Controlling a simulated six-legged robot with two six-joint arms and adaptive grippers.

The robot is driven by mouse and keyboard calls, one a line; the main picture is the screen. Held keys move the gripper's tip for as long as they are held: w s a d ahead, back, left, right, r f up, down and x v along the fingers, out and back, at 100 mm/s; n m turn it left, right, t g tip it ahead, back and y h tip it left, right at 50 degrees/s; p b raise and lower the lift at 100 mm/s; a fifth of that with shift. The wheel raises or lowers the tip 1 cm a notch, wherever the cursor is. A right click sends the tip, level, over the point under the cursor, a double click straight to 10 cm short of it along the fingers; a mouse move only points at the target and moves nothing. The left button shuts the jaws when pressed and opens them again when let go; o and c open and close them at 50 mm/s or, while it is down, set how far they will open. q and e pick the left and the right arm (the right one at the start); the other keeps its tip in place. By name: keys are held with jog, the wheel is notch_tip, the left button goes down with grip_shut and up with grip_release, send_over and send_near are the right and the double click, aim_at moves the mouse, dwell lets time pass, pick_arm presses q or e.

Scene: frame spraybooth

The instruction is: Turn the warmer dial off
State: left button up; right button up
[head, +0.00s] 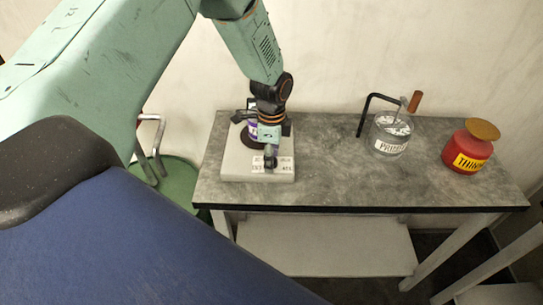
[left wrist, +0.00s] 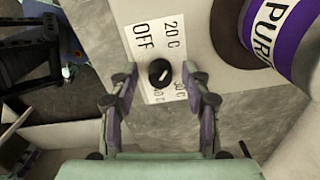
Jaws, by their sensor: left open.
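The warmer (head: 232,160) is a light grey box on the left part of the table, with a white label on its front. In the left wrist view its dial (left wrist: 160,72) is a small black knob with a short white mark, on a label (left wrist: 143,42) reading OFF, 20 C and other, partly hidden values. The mark slants toward the upper right, not at OFF. My left gripper (head: 270,157) is over the warmer's front. In the wrist view its open fingers are on either side of the dial; I cannot tell whether they touch it. My right gripper is out of view.
A purple-banded can (left wrist: 285,30) stands on the warmer beside the dial. A glass PRIMER jar (head: 390,135) with a handled tool and a red THINNER can (head: 468,150) stand on the right of the grey table (head: 330,170). The table's middle is clear. A green drum (head: 180,178) stands left.

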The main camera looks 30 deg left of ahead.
pick_arm(q)
jog(key=shift+d, duration=0.2)
jog(key=shift+c, duration=0.4)
jog(key=shift+w+a, duration=0.1)
jog(key=shift+a, duration=0.1)
jog(key=c, duration=0.5)
grip_shut()
jog(key=shift+n, duration=0.5)
jog(key=n+p, duration=0.2)
jog(key=n, duration=0.2)
jog(key=shift+r+n+p, duration=0.1)
jog(key=shift+n+p, duration=0.25)
jog(key=shift+n, duration=0.05)
jog(key=n+p, duration=0.1)
jog(key=n, duration=0.4)
jog(key=shift+w+p, duration=0.1)
jog(key=shift+p, duration=0.3)
